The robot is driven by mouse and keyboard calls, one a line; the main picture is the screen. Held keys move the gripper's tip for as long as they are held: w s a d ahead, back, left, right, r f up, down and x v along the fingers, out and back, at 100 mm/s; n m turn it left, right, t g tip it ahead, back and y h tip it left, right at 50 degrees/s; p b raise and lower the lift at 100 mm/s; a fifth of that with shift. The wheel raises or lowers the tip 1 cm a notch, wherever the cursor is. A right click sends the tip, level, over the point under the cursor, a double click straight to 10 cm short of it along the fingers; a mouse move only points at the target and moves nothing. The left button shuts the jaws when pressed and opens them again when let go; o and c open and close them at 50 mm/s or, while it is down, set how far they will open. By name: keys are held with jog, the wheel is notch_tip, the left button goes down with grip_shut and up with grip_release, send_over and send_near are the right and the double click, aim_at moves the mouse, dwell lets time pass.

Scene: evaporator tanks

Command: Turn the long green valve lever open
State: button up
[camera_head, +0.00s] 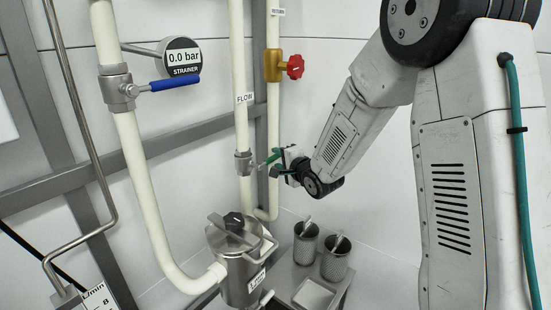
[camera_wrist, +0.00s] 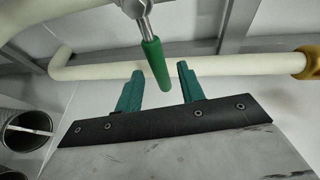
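The green valve lever (camera_head: 271,158) sticks out to the right from a metal valve (camera_head: 243,164) on the white FLOW pipe. In the wrist view the green lever (camera_wrist: 155,66) hangs from its metal stem, its free end between my two teal fingers. My gripper (camera_head: 276,163) is open at the lever's free end; it also shows in the wrist view (camera_wrist: 161,69). Gaps show on both sides of the lever, and neither finger appears to touch it. The exact depth of the lever between the fingers is hard to tell.
A red-handled valve (camera_head: 294,66) is on the pipe to the right. A blue lever (camera_head: 175,82) and a strainer gauge (camera_head: 182,57) are at left. A steel tank (camera_head: 241,262) stands below, beside two mesh cylinders (camera_head: 306,243) on a stand. A grey rail runs behind the pipes.

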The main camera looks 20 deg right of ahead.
jog(key=shift+x, duration=1.35)
grip_shut()
jog(key=shift+d, duration=0.1)
